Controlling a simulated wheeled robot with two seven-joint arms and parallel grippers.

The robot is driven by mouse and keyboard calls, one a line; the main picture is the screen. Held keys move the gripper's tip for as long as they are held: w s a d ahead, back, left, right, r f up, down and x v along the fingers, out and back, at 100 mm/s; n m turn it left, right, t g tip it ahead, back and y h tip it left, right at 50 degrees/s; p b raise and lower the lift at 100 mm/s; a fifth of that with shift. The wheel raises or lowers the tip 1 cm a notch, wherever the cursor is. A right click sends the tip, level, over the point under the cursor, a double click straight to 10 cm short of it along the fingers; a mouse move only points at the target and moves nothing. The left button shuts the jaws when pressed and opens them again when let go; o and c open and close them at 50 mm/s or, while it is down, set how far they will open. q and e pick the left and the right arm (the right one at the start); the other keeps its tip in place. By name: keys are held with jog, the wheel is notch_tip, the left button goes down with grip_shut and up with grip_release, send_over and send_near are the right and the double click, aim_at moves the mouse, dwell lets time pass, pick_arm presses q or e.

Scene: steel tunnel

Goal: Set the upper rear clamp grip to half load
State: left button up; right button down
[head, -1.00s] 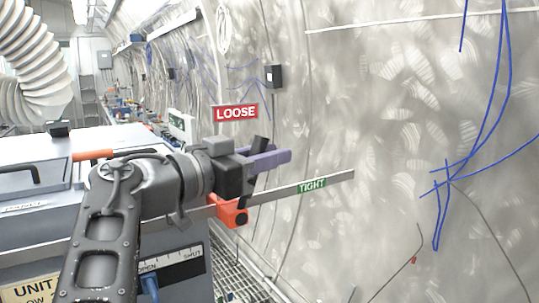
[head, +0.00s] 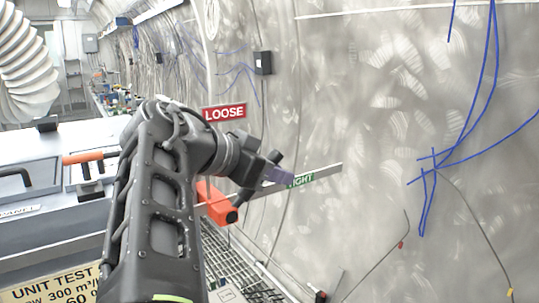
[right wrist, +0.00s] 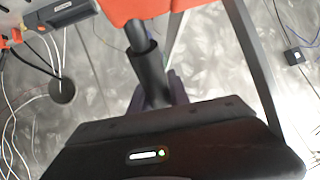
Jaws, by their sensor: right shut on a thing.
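The orange clamp body (head: 213,202) sits on a steel bar (head: 325,173) along the tunnel wall. A red LOOSE sign (head: 224,113) is above it and a green TIGHT label (head: 303,180) is on the bar, partly covered by my right gripper (head: 282,177). That gripper, with purple fingers, is shut on the clamp's black grip (head: 243,203). The grip leans up and right from the orange body, toward the TIGHT side. In the right wrist view the black grip (right wrist: 150,75) runs from the orange body (right wrist: 150,8) to the purple fingers, which are mostly hidden. My left gripper is not in view.
A grey unit (head: 40,180) with an orange handle (head: 90,157) stands at the left. A white ribbed duct (head: 30,75) hangs above it. Blue cables (head: 470,115) and a black box (head: 263,63) are on the wall. Grated floor (head: 240,265) shows below the clamp.

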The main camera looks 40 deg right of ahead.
jog(key=shift+d+f+y+p, duration=0.3)
jog(key=shift+f+y+p, duration=0.1)
jog(key=shift+f+y, duration=0.3)
jog(key=c, duration=1.2)
grip_release()
jog(key=shift+c, duration=0.2)
